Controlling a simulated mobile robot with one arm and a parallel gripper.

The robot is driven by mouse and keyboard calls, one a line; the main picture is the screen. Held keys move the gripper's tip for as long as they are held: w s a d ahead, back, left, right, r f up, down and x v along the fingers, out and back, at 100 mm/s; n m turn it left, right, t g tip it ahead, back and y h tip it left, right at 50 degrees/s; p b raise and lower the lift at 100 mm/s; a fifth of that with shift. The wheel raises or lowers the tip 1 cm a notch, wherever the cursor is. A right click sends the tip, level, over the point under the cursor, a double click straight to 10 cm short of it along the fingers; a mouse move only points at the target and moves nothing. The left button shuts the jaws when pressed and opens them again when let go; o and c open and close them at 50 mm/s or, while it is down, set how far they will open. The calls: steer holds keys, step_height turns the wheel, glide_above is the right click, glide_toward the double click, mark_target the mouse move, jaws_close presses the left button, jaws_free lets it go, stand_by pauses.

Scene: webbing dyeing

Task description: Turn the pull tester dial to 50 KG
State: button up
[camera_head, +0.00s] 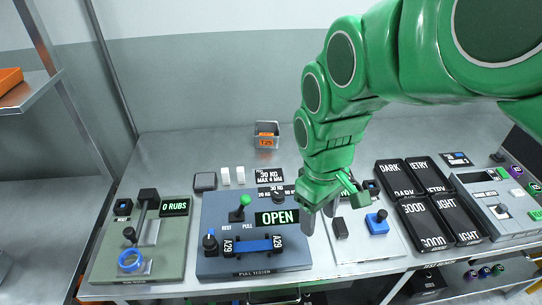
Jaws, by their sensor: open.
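The pull tester (221,212) is a blue-grey panel on the bench. Its display (277,218) reads OPEN. Small white markings (271,190) at the back of the panel are partly hidden and hard to read. My gripper (320,218) is open, pointing down near the panel's right edge; I see nothing between its fingers.
A green rub-testing panel (175,250) is on the left. A pale panel with a blue block (377,222) is right of my gripper. Black label trays (437,215) stand farther right. A sign reading 30 KG MAX 4 MM (268,174) and a T25 bin (266,135) are behind.

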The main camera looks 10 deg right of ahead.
steer(key=w+a+f+n, duration=0.2)
steer(key=w+n, duration=0.3)
steer(key=w, duration=0.3)
steer(key=n+t, duration=0.1)
steer(key=n, duration=0.5)
glide_above(279, 194)
step_height(279, 194, down, 6)
steer(key=shift+s+f, duration=0.1)
steer(key=shift+f, duration=4.15)
steer(key=c, duration=1)
steer(key=shift+c, duration=0.2)
